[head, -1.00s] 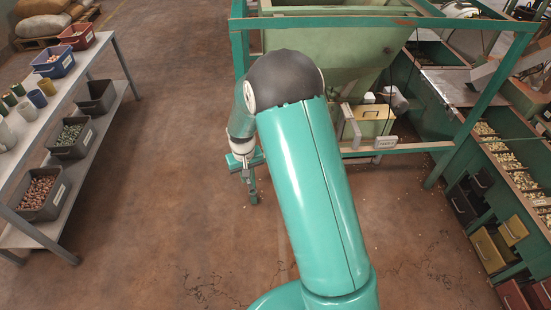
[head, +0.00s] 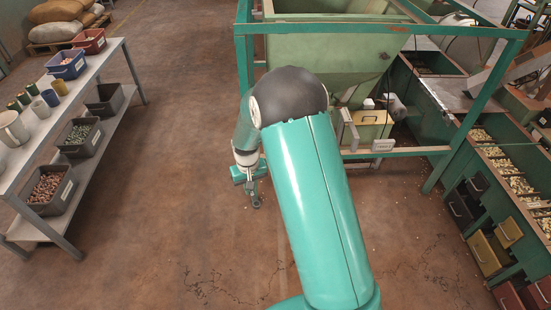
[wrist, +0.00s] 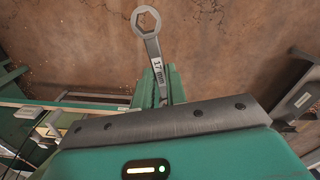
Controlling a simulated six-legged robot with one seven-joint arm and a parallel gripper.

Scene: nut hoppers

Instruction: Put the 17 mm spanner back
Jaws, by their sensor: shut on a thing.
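The 17 mm spanner (wrist: 152,48) is grey metal with a ring end and a white "17 mm" label on its shank. In the wrist view its ring end points up the picture, away from my gripper (wrist: 160,88). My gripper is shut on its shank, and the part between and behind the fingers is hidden. In the head view my gripper (head: 253,184) hangs over open floor, left of the green hopper frame, with the spanner (head: 255,201) small below it. No holder for the spanner can be made out.
A grey shelf rack (head: 85,64) with bins and cups stands at the left. The green hopper frame (head: 242,60) is just right of my gripper. Nut trays and drawers (head: 500,165) line the right side. Bare brown floor (head: 180,130) lies between rack and frame.

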